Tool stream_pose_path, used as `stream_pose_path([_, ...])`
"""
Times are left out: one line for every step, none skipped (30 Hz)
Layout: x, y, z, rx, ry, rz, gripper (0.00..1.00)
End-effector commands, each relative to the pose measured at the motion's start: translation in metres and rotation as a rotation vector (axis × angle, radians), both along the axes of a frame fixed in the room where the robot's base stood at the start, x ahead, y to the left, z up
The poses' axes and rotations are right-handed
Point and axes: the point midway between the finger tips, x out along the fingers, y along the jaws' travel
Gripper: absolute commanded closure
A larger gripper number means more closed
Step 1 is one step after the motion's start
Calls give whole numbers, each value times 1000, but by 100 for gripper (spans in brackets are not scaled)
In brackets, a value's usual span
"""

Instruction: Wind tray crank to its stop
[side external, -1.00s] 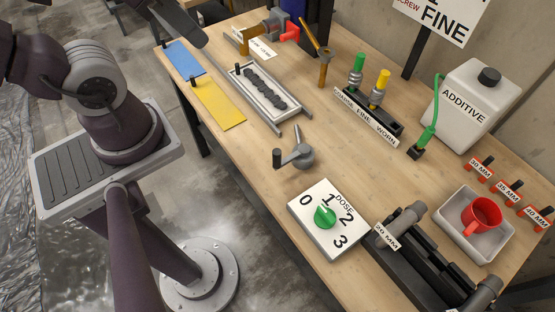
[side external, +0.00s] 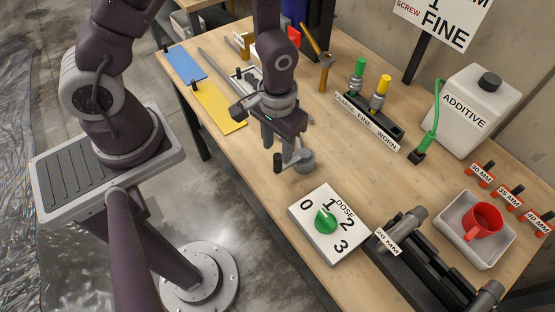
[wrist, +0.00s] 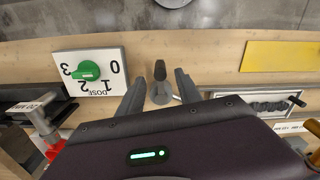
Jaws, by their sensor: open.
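The tray crank (side external: 300,160) is a grey hub with an arm and a dark upright handle, standing on the wooden table. In the side view my gripper (side external: 284,142) hangs right above and behind the crank, fingers pointing down. In the wrist view the crank handle (wrist: 160,70) shows between and beyond the two open fingers. I see no clear contact with it. The tray (side external: 238,78) with its dark printed strip is mostly hidden behind my gripper in the side view; it also shows in the wrist view (wrist: 235,104).
The white dose panel (side external: 328,245) with a green knob stands close to the crank's front right. A yellow plate (side external: 218,108) and a blue plate (side external: 186,62) lie at the left edge. A nozzle rack (side external: 368,118) is behind right. A grey bin (side external: 455,222) holds a red cup.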

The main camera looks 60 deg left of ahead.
Motion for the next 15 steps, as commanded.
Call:
stream_pose_path([-1,0,-9,1,5,0,59])
stream_pose_path([-2,0,-15,2,6,0,59])
stream_pose_path([-2,0,-23,2,7,-1,59])
stream_pose_path([-1,0,-29,1,5,-1,59])
stream_pose_path([-1,0,-35,1,5,-1,59])
stream_pose_path([-1,0,-42,1,5,-1,59])
stream_pose_path([-1,0,-47,1,4,-1,59])
stream_pose_path([-1,0,-51,1,4,-1,59])
stream_pose_path([-1,0,-56,1,4,-1,59])
stream_pose_path([-1,0,-59,1,2,-1,59])
stream_pose_path([-1,0,-61,1,2,-1,59])
stream_pose_path([-1,0,-63,1,2,-1,59])
stream_pose_path([-1,0,-63,1,1,-1,59])
stream_pose_path([0,0,-64,1,1,-1,59])
stream_pose_path([0,0,-64,0,0,-1,59])
